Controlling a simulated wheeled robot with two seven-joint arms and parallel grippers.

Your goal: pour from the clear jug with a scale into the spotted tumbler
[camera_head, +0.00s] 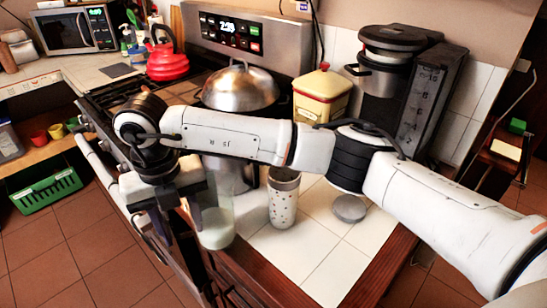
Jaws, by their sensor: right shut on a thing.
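The clear jug (217,230) holds whitish liquid in its lower part and looks upright near the counter's front edge. My right gripper (198,192) is shut on the jug, reaching it from the left, and covers part of its upper side. I cannot make out the scale, or whether the jug's base touches the counter. The spotted tumbler (284,200) stands upright on the white tiles, to the right of the jug and apart from it. My right forearm passes above the tumbler, close to its rim. My left gripper is not in view.
A grey round lid or disc (349,208) lies right of the tumbler. Behind my arm are a domed metal pot lid (240,86), a yellow-and-red canister (322,94) and a black coffee machine (400,85). A red kettle (167,58) stands farther back. Tiles before the tumbler are clear.

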